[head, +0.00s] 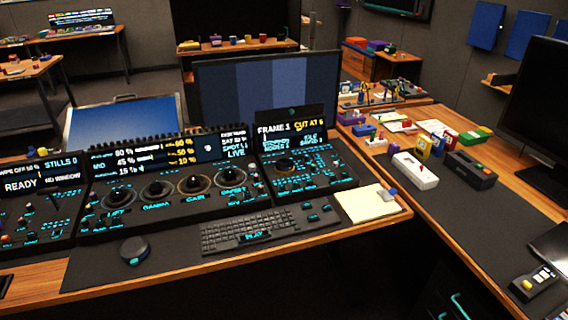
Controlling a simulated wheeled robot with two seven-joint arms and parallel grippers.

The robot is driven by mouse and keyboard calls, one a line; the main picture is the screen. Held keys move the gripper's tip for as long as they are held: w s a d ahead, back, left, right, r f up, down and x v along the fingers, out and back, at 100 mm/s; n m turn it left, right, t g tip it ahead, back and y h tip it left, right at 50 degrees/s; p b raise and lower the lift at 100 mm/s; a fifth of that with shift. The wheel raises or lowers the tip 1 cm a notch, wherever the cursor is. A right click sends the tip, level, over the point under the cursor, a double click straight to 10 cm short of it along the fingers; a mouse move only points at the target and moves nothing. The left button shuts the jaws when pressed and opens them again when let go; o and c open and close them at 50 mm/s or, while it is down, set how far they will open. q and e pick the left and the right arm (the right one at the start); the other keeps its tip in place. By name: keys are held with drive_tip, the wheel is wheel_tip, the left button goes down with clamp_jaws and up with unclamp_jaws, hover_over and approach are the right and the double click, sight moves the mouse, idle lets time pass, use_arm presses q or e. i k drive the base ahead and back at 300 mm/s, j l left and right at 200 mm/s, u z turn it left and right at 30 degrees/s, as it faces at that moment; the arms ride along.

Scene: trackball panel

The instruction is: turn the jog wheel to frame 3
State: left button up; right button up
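Neither of my grippers shows in this view, and nothing covers the wheel.
The middle panel (140,226) has several trackballs and a wide display. A keyboard (268,226), a mouse (134,250) and a notepad (368,205) lie in front. A large monitor (330,80) stands behind. The right desk holds boxes and a white device (415,171).

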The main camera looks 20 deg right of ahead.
sight(283, 166)
drive_tip(key=i+j, duration=0.1)
drive_tip(key=j, duration=0.45)
drive_tip(key=i+j+z, duration=0.1)
drive_tip(key=j, duration=0.5)
drive_tip(key=i+j, duration=0.15)
drive_tip(key=j, duration=0.4)
